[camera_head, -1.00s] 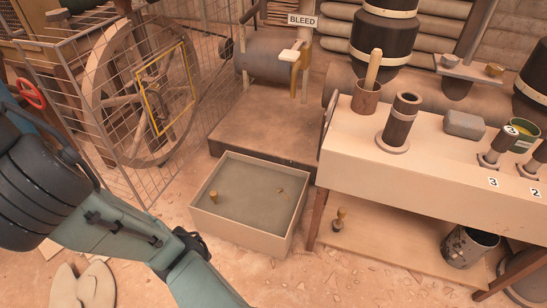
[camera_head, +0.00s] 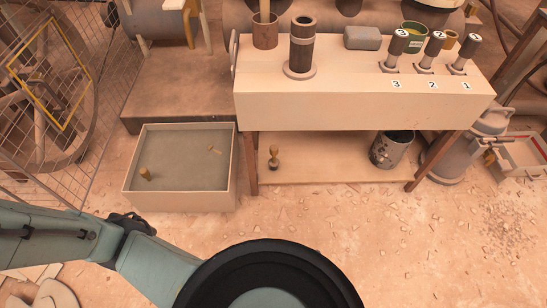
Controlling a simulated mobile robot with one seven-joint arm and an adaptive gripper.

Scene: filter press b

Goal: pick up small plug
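A shallow pale box (camera_head: 180,203) with a grey-green inside stands on the floor at left. In it are two small tan pieces: an upright peg-like one (camera_head: 145,174) near the front left and a smaller one (camera_head: 214,150) toward the back right, which looks tilted. A small knobbed piece with a dark base (camera_head: 273,158) stands on the lower shelf under the bench. I cannot tell which of these is the small plug. My arm crosses the lower left to a large dark round joint at the bottom middle; my gripper's fingers do not show.
The bench (camera_head: 330,105) holds a dark cylinder (camera_head: 302,47), a cup, a grey block and three numbered levers (camera_head: 429,50). A speckled bucket (camera_head: 392,149) stands on the lower shelf (camera_head: 335,170). A wire cage is at far left. Floor in front is mostly clear.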

